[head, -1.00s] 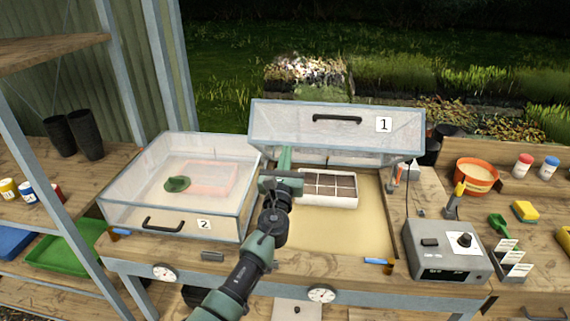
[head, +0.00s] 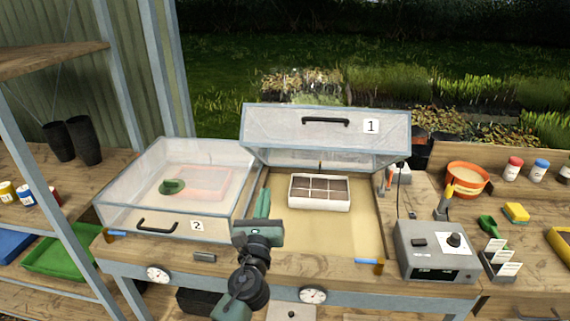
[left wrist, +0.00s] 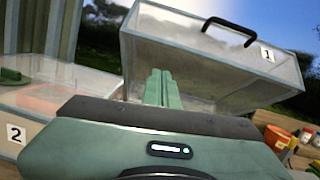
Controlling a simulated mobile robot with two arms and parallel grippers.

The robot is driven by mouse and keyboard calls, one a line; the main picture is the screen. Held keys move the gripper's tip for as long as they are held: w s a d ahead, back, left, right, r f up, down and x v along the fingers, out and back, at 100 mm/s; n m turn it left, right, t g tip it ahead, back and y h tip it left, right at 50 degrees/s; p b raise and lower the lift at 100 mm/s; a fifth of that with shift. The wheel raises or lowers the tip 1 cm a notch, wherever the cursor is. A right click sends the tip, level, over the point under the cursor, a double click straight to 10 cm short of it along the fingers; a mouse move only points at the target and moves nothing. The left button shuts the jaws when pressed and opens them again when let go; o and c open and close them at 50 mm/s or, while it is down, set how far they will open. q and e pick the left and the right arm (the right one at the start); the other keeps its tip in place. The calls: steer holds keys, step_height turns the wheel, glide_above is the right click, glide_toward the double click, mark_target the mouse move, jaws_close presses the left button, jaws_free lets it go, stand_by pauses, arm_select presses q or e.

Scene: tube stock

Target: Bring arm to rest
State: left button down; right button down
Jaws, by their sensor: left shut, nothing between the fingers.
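My left gripper (head: 262,204) is shut and empty. It is over the front left part of the open propagator box 1, in front of and left of the seed tray. In the left wrist view its two green fingers (left wrist: 159,87) are together with nothing between them. The lid of box 1 (head: 270,125) is raised, with a dark handle; it also shows in the left wrist view (left wrist: 185,45). A white seed tray (head: 320,206) with dark-filled cells stands on the sandy floor of box 1. My right gripper is in neither view.
A shelf with black pots (head: 85,140) is at far left.

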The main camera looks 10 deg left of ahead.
arm_select(q)
steer(key=s+a+f+n+g+y, duration=0.4)
steer(key=s+a+f+n+g, duration=0.4)
steer(key=s+a+f+n, duration=0.8)
steer(key=s+d+f+n+g+h, duration=0.25)
steer(key=s+n, duration=0.25)
steer(key=s, duration=0.3)
steer(key=s+d+f+n+g+h, duration=0.1)
steer(key=s+d+n+g, duration=0.2)
steer(key=s+n, duration=0.4)
steer(key=s+d+f+n+g+h, duration=0.1)
steer(key=s+d+n+g+h, duration=0.2)
steer(key=s, duration=0.7)
step_height(320, 180, down, 28)
steer(key=n+g+y+b, duration=0.1)
steer(key=g, duration=0.1)
steer(key=s+a+f+b, duration=0.1)
steer(key=s+a+f, duration=0.2)
steer(key=s+f, duration=1.4)
steer(key=shift+s+a+f+g+b, duration=0.15)
steer(key=shift+s+f+g+b, duration=0.05)
steer(key=shift+f+g+b, duration=0.15)
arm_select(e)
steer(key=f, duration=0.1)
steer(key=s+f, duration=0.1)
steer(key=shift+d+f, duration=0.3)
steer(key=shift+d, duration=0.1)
